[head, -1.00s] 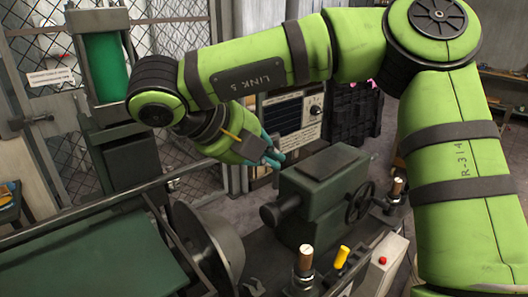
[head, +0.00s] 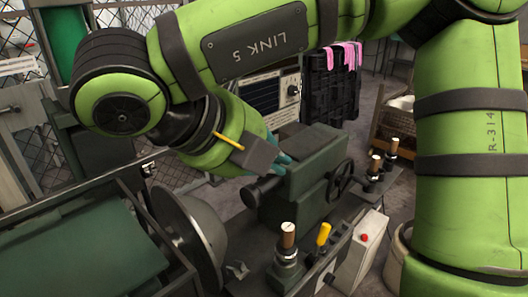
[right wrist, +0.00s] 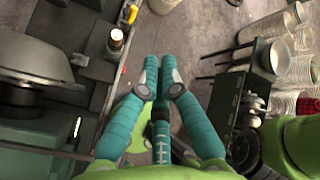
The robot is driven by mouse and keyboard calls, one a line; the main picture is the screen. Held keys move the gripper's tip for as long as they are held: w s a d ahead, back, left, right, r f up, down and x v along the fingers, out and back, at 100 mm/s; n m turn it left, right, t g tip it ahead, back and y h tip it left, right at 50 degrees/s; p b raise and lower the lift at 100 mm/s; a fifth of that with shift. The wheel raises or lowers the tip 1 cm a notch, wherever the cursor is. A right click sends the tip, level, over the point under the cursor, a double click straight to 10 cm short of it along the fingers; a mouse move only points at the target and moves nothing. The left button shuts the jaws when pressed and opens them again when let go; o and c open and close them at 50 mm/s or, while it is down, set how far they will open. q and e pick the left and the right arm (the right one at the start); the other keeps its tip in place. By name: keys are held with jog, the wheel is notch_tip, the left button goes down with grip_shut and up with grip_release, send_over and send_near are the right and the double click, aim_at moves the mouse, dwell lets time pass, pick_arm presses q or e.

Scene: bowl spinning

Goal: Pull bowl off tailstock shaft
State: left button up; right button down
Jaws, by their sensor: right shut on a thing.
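The green tailstock (head: 313,185) stands on the lathe bed, its dark shaft (head: 258,192) pointing left. A large grey dish-shaped round part (head: 196,238) faces it from the left, apart from the shaft; it also shows at the left of the right wrist view (right wrist: 38,58). I cannot tell whether it is the bowl. No bowl is seen on the shaft end. My right gripper (head: 283,168) shows teal fingers just above the shaft, beside the tailstock. In the right wrist view its fingers (right wrist: 158,62) are close together; what they hold cannot be made out. My left gripper is out of view.
Stacks of silver bowls (right wrist: 280,65) stand at the right of the right wrist view. Behind is a black crate (head: 332,90).

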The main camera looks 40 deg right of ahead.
jog(key=s+a, duration=0.3)
jog(key=s, duration=0.8)
jog(key=shift+s+b, duration=0.4)
jog(key=shift+b, duration=0.05)
jog(key=shift+a, duration=0.1)
